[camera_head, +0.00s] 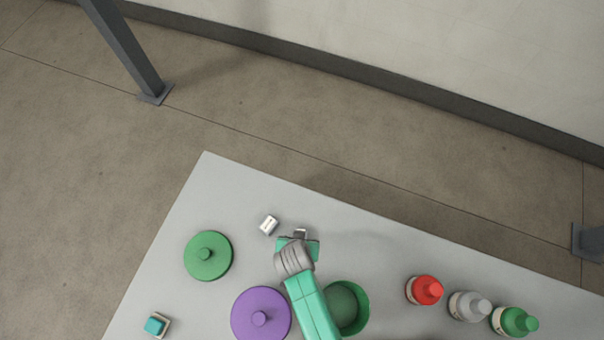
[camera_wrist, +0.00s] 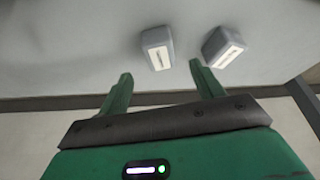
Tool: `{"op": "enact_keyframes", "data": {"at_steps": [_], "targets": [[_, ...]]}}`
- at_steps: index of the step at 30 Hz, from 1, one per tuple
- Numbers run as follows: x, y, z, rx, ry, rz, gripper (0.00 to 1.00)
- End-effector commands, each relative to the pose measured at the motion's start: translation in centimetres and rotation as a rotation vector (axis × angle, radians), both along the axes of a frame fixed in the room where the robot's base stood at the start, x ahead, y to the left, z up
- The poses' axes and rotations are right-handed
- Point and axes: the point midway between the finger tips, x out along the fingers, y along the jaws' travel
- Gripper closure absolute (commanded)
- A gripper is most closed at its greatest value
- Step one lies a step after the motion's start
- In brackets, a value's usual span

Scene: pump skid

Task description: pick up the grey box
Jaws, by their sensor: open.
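Two small grey boxes with pale label panels stand on the table. In the wrist view, one grey box (camera_wrist: 157,48) is ahead of the gap between my fingers, and a lighter-looking box (camera_wrist: 222,47) is beyond the right fingertip. In the head view, one pale grey box (camera_head: 269,224) stands clear to the left of my gripper (camera_head: 299,240). The other box (camera_head: 300,232) is at the gripper's far edge, partly hidden by it. My gripper also shows in the wrist view (camera_wrist: 162,77), its green fingers apart with nothing between them.
A green lid (camera_head: 208,256) and a purple lidded pot (camera_head: 261,314) are on the left. An open green pot (camera_head: 358,309) is beside my arm. Red (camera_head: 426,290), grey (camera_head: 470,307) and green (camera_head: 515,321) bottles stand right. A teal-topped item (camera_head: 156,324) is front left.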

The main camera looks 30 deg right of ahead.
Motion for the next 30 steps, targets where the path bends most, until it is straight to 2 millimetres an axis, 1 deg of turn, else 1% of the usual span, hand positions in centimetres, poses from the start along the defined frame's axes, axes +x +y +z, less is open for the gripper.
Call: {"op": "enact_keyframes", "data": {"at_steps": [1,3,7,12,15,17,23,24,26,30], "targets": [[0.2,-0.2,-0.9,0.0,0.0,-0.001,0.34],[0.5,-0.4,-1.8,0.0,0.0,0.0,0.34],[0.7,-0.5,-2.2,-0.001,-0.002,0.0,0.34],[1.4,-1.1,-5.6,0.0,-0.002,-0.001,0.34],[1.8,-1.4,-6.6,0.0,-0.002,-0.001,0.34],[2.0,-1.5,-6.8,-0.001,-0.002,0.0,0.34],[2.0,-1.5,-6.7,0.0,-0.004,0.001,0.34],[2.0,-1.5,-6.7,0.0,-0.004,0.001,0.38],[2.0,-1.5,-6.7,0.0,-0.004,0.001,0.49],[2.0,-1.5,-6.7,0.0,-0.004,0.001,0.77]]}}
